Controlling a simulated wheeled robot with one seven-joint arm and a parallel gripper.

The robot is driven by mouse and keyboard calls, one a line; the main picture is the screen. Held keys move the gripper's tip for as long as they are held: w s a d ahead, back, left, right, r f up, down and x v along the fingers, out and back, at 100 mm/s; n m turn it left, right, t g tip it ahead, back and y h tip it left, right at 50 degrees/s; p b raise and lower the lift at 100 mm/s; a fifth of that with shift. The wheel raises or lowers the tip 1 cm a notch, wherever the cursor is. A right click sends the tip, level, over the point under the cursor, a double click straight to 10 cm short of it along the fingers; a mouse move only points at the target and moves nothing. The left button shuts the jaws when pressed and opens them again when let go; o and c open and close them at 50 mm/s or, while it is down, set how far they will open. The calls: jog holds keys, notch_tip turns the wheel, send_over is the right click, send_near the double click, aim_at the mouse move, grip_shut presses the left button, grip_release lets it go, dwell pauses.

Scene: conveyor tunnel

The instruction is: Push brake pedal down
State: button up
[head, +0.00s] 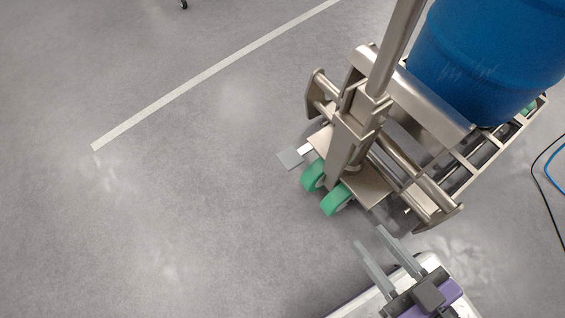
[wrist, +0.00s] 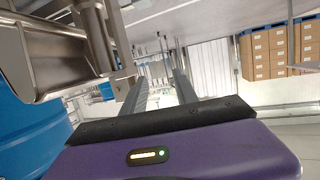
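The brake pedal (head: 290,159) is a small flat grey plate low at the front of a metal pallet jack (head: 350,140), just left of its green wheels (head: 325,187). My gripper (head: 368,236) is at the lower right, below and to the right of the pedal and wheels, apart from them. Its two grey fingers are spread, with nothing between them. In the wrist view the fingers (wrist: 162,80) point away from the camera with a gap between them. I cannot make out the pedal in the wrist view.
A blue barrel (head: 490,55) stands on the jack at the upper right. The jack's handle post (head: 395,45) rises above the pedal area. Cables (head: 545,175) lie on the floor at the right. The floor left of the jack is clear, with a white line (head: 215,72).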

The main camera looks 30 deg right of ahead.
jog(key=shift+c, duration=1.3)
jog(key=shift+t, duration=0.8)
jog(key=w+r+p, duration=0.2)
jog(key=w+r, duration=0.2)
jog(key=shift+w, duration=0.2)
grip_shut()
jog(key=w+d+f+g+p, duration=0.1)
jog(key=w+f+g+p, duration=0.2)
jog(key=w, duration=1)
jog(key=w+d+f+g+p, duration=0.1)
jog(key=w+g+p, duration=0.3)
jog(key=w, duration=1)
jog(key=w+f+g+p, duration=0.1)
jog(key=w+f+p, duration=0.3)
jog(key=w, duration=0.9)
jog(key=n+g, duration=0.1)
jog(key=g, duration=0.7)
send_near(285, 159)
notch_tip(285, 159, down, 7)
jog(key=b, duration=0.7)
jog(key=shift+w, duration=0.15)
